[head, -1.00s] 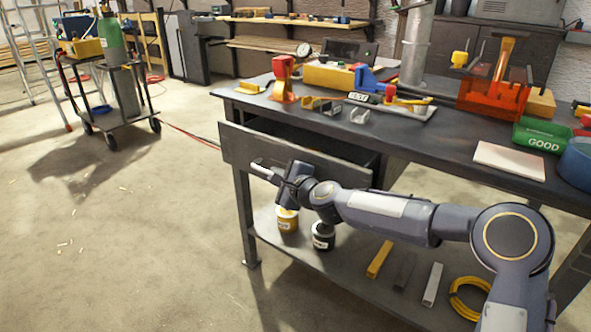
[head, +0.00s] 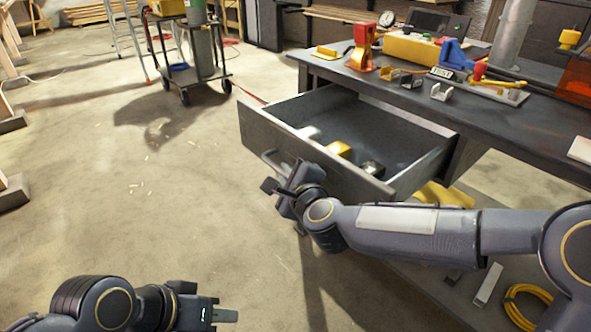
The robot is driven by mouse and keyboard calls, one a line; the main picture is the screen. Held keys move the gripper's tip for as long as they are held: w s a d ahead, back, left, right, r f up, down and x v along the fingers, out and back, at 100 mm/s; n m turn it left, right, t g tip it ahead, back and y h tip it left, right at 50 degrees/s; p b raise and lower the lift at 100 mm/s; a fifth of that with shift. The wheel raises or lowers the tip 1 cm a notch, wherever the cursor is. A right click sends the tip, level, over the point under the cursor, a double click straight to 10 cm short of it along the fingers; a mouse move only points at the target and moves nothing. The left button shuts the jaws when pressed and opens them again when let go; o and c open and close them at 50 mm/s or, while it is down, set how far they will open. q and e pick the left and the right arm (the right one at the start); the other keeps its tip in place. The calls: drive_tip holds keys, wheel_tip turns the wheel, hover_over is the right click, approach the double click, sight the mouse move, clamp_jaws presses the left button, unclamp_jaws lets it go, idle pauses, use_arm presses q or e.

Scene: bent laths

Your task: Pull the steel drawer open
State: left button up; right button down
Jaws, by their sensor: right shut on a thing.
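The grey steel drawer (head: 245,127) stands well out of the dark workbench (head: 400,103), and its inside is in view. Its bar handle (head: 268,157) is on the front face. My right gripper (head: 277,172) is at the handle, shut on it, with its arm reaching in from the right. The fingers are partly hidden by the gripper body. My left gripper (head: 222,314) is low at the left, over the floor and away from the drawer. I see it side-on and cannot tell its jaw gap.
Inside the drawer lie a yellow block (head: 339,149) and small metal pieces. A red-and-orange stand (head: 363,47) and brackets sit on the bench. A cart (head: 190,70) stands at the back left.

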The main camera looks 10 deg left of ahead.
drive_tip(key=shift+s, duration=0.1)
drive_tip(key=c, duration=1.5)
unclamp_jaws()
drive_tip(key=p+v, duration=0.1)
drive_tip(key=v, duration=0.6)
drive_tip(key=shift+s+d, duration=0.2)
drive_tip(key=shift+s, duration=0.15)
